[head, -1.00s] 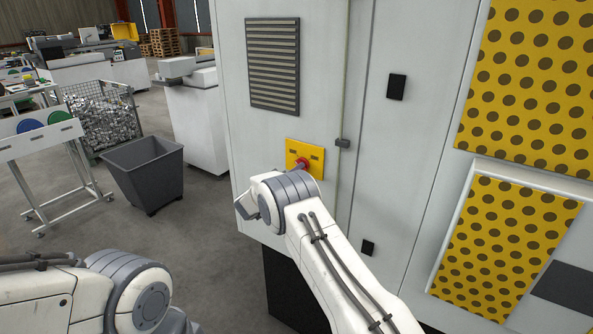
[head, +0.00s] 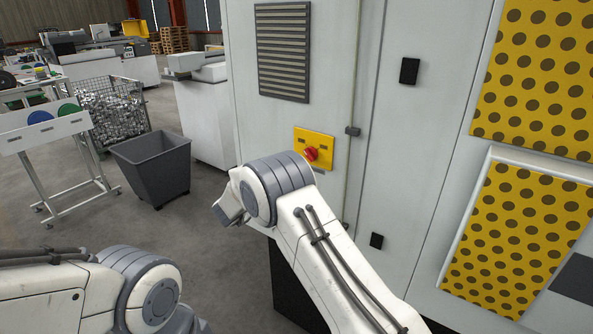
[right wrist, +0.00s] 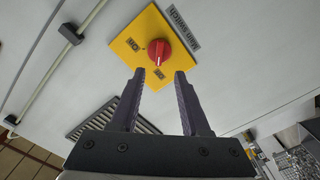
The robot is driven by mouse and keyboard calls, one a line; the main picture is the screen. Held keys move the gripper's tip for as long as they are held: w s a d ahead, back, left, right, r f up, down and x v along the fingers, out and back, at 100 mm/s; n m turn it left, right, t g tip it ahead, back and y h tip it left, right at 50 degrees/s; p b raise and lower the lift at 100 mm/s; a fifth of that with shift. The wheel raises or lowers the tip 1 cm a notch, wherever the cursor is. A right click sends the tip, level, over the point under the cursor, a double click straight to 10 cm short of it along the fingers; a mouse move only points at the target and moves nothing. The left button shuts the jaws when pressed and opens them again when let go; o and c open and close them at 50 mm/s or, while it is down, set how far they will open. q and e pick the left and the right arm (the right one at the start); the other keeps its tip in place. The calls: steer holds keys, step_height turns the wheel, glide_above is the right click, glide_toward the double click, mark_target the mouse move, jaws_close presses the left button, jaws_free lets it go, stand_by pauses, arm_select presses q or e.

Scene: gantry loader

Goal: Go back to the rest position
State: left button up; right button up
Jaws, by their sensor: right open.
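My right arm reaches up in front of a tall grey-white cabinet (head: 340,80). In the head view its gripper is hidden behind the arm's wrist. In the right wrist view my right gripper (right wrist: 157,82) is open and empty, its two dark fingers apart. A red rotary switch (right wrist: 159,52) on a yellow plate (right wrist: 133,28) shows just beyond the fingertips, with clear space between. The switch (head: 311,154) and plate (head: 313,138) also show in the head view, uncovered, above my right wrist. My left arm is at the lower left; its gripper is out of the picture.
A grey bin (head: 153,170) and a wire basket of metal parts (head: 112,110) stand on the floor at left. A white stand with coloured discs (head: 50,135) is beside them. Yellow dotted panels (head: 532,65) are on the cabinet's right. Floor between bin and cabinet is clear.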

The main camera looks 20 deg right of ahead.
steer(key=shift+s+a, duration=0.45)
steer(key=shift+a, duration=0.1)
steer(key=shift+w+r, duration=0.1)
